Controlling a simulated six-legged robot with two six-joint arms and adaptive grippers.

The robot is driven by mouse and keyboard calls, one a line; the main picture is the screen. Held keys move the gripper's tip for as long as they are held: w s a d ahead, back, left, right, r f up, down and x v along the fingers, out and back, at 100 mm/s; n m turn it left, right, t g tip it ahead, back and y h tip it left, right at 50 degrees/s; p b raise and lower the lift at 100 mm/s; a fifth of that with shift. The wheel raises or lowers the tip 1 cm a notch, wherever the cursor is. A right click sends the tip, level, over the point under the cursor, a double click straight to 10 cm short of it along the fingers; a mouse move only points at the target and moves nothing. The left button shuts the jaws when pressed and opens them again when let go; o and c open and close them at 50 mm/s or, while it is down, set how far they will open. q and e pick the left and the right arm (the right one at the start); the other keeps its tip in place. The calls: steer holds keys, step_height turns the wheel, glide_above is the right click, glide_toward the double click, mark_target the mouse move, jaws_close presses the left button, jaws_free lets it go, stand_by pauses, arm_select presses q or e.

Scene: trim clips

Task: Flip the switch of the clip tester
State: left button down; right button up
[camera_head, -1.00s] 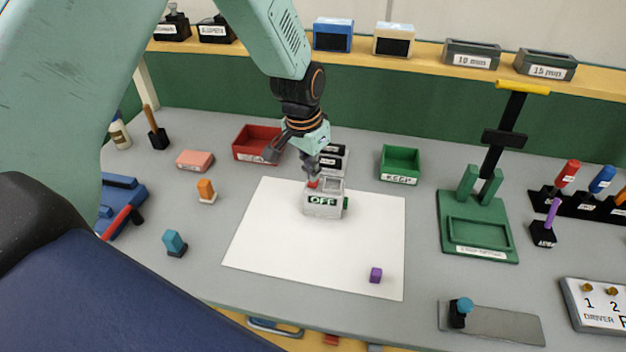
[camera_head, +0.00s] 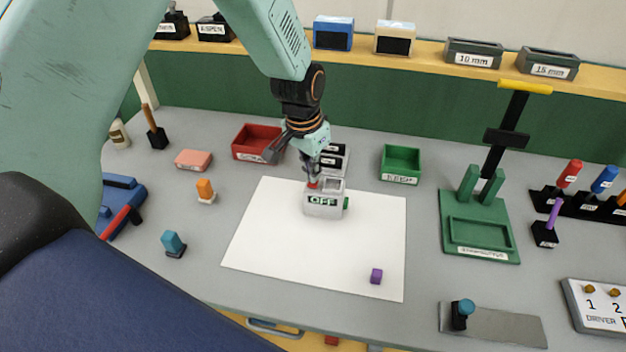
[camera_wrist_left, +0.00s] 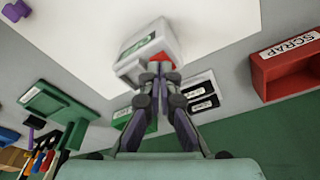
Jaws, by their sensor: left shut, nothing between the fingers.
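The clip tester (camera_head: 323,208) is a small light grey box on the white sheet, with a green "OFF" label on its front. Its red switch (camera_head: 312,184) is on the top at the left. My left gripper (camera_head: 313,178) is shut and empty, with its fingertips down at the red switch. The left wrist view shows the tester (camera_wrist_left: 155,48) and the shut fingertips (camera_wrist_left: 158,68) at the red part (camera_wrist_left: 160,60), partly hiding it. I cannot tell whether they press on it. My right gripper is not in view.
A red bin (camera_head: 257,143) stands behind left of the tester, a green bin (camera_head: 400,164) behind right. Black labelled blocks (camera_head: 333,158) sit close behind it. A green fixture (camera_head: 478,230) stands right.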

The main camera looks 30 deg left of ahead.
arm_select(q)
steer(key=shift+d+f, duration=0.1)
steer(key=shift+s+f, duration=0.1)
steer(key=shift+s, duration=0.05)
steer(key=shift+f, duration=0.3)
steer(key=shift+f+b, duration=0.1)
steer(key=shift+b, duration=0.2)
